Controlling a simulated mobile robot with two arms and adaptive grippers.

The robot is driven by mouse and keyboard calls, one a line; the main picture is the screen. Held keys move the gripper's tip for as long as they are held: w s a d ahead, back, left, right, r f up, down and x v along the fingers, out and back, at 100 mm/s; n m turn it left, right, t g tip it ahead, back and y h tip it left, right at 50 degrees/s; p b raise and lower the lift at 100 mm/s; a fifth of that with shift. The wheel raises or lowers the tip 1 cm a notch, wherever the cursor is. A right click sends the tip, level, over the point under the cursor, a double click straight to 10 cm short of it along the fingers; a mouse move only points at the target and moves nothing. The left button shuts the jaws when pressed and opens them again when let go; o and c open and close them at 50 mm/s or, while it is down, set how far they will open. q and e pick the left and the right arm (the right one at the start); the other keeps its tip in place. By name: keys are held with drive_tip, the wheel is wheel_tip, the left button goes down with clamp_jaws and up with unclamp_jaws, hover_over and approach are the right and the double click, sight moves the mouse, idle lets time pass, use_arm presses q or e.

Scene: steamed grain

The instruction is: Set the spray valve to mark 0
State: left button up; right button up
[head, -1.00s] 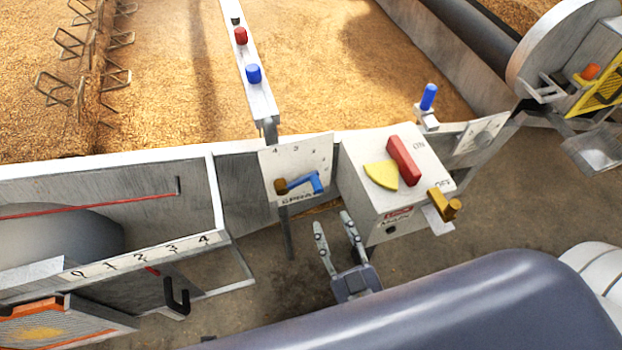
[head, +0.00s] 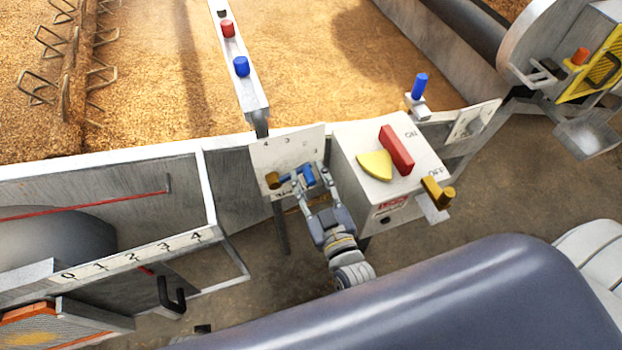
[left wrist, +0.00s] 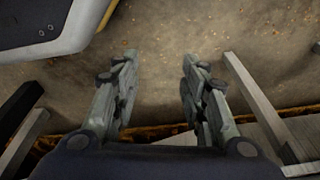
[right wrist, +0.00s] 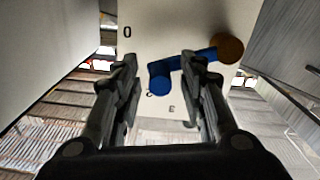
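The spray valve is a pale plate (head: 285,150) with numbered marks, a blue lever (head: 308,174) and a brown round part (head: 272,180) at the lever's left end. My right gripper (head: 311,181) is at the plate, with its fingers around the blue end. In the right wrist view, the blue lever (right wrist: 160,84) runs from the brown part (right wrist: 228,48) to a blue knob between the open fingers (right wrist: 160,68). The knob points near mark 2; mark 0 is at upper left. Finger contact cannot be told. My left gripper (left wrist: 157,75) is open and empty over the floor.
A control box (head: 365,165) with a red handle and yellow sector stands just right of the valve. A metal trough with a 0-to-4 scale (head: 130,256) lies left. Red and blue knobs (head: 241,66) sit on a rail behind. Bare floor (head: 250,280) lies in front.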

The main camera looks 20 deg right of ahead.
clamp_jaws()
drive_tip(key=f+m, duration=0.1)
drive_tip(key=m+p, duration=0.1)
drive_tip(key=shift+d+f+m, duration=0.25)
drive_tip(key=shift+f+m, duration=0.15)
use_arm(q)
drive_tip(key=shift+s+a+f, duration=0.15)
drive_tip(key=shift+s+f, duration=1.1)
drive_tip(key=shift+f, duration=0.15)
use_arm(e)
drive_tip(key=shift+d+f+m, duration=0.1)
drive_tip(key=shift+f+m, duration=0.6)
drive_tip(key=shift+m, duration=0.2)
